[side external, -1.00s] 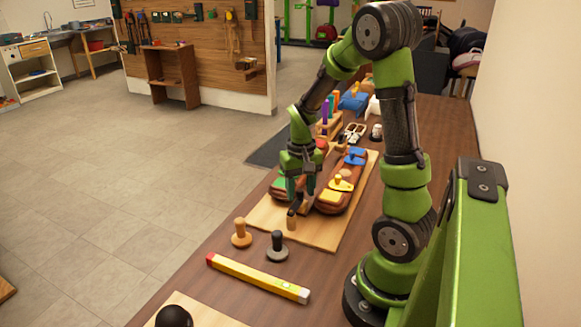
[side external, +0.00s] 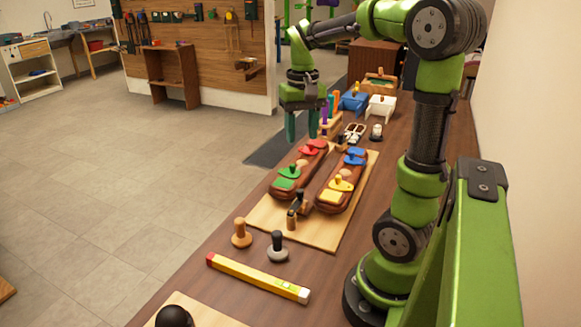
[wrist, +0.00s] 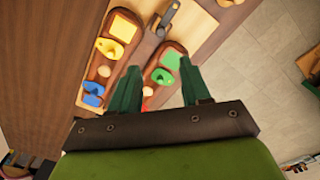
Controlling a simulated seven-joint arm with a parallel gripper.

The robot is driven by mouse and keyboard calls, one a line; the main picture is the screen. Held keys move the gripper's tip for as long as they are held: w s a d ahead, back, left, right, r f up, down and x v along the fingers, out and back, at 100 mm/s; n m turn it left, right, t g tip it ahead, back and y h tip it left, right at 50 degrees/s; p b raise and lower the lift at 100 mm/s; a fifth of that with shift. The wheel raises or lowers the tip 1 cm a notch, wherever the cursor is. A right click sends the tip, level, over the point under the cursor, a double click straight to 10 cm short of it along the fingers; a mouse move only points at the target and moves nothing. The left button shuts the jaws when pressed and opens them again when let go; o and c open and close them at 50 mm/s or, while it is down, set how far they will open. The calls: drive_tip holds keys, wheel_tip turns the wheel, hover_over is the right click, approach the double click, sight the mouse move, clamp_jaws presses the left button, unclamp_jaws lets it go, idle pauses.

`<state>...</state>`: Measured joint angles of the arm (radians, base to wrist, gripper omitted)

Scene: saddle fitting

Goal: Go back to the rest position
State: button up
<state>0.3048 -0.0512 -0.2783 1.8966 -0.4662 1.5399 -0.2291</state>
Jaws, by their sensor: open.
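My gripper (side external: 304,126) is raised in the air, above and beyond the left saddle strip. Its two green fingers are apart and nothing is between them; they also show in the wrist view (wrist: 158,90). Two brown saddle strips lie on a pale wooden board (side external: 318,236). The left one bears a green saddle (side external: 289,172) and a red saddle (side external: 313,147). The right one bears a yellow saddle (side external: 341,184) and a blue saddle (side external: 355,156). In the wrist view the red saddle is mostly hidden behind a finger.
A dark clamp-like piece (side external: 297,203) stands at the board's near end. An orange peg (side external: 241,233), a grey peg (side external: 277,246) and a yellow level (side external: 258,277) lie nearer. A blue bin (side external: 353,102) and a white bin (side external: 381,108) stand at the back. A wall is on the right.

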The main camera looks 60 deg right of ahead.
drive_tip(key=s+a+n+t+y, duration=0.2)
drive_tip(key=a+n+t, duration=0.3)
drive_tip(key=a, duration=1.6)
drive_tip(key=shift+s+r+t, duration=0.3)
drive_tip(key=shift+s+t, duration=0.1)
drive_tip(key=shift+t, duration=0.7)
